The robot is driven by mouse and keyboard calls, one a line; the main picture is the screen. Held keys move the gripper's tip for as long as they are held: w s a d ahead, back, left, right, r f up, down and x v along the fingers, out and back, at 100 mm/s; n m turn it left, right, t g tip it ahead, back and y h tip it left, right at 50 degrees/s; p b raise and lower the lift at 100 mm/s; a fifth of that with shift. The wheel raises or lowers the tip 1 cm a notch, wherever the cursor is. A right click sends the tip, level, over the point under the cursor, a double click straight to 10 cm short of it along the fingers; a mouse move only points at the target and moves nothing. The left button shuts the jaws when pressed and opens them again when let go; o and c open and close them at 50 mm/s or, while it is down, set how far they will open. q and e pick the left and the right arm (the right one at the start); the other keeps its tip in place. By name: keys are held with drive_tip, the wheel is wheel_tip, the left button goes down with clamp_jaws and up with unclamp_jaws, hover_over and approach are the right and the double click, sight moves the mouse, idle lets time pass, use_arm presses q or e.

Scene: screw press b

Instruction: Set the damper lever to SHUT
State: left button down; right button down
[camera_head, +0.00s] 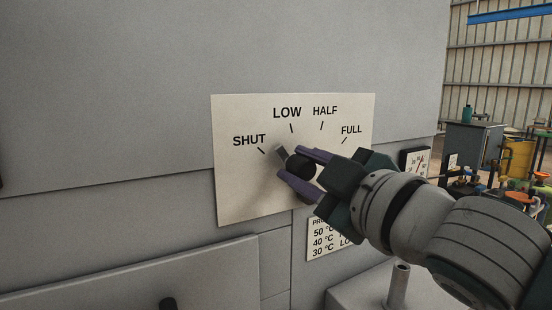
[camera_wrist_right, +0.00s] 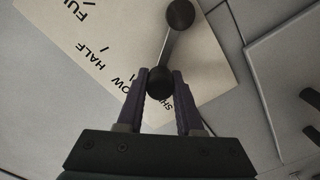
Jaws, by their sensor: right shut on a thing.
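The damper lever has a dark round knob (camera_wrist_right: 160,82) on a grey bar (camera_wrist_right: 172,48) that runs to a dark hub (camera_wrist_right: 181,14) in the wrist view. The lever appears to point between LOW and SHUT. My right gripper (camera_head: 291,163) comes in from the right in the head view, and its purple fingers are shut on the knob. In the wrist view the fingers (camera_wrist_right: 160,86) sit on either side of it. The pale dial plate (camera_head: 235,190) carries the marks SHUT, LOW, HALF and FULL. My fingers partly hide SHUT in the wrist view. My left gripper is not in view.
The plate sits on a large grey machine housing (camera_head: 110,90). A small temperature label (camera_head: 322,239) is below it, and a gauge (camera_head: 415,160) is to its right. A grey post (camera_head: 398,287) stands under my right arm. The housing left of the dial is clear.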

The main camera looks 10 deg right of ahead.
drive_tip(key=shift+s+a+f+n, duration=0.15)
drive_tip(key=shift+a+f+n, duration=0.3)
drive_tip(key=shift+n, duration=0.55)
drive_tip(key=c, duration=0.6)
unclamp_jaws()
drive_tip(key=shift+o, duration=0.2)
drive_tip(key=shift+s, duration=0.1)
drive_tip(key=shift+s+d+f, duration=0.1)
drive_tip(key=shift+s, duration=0.2)
drive_tip(key=b+v, duration=0.2)
drive_tip(key=v, duration=0.7)
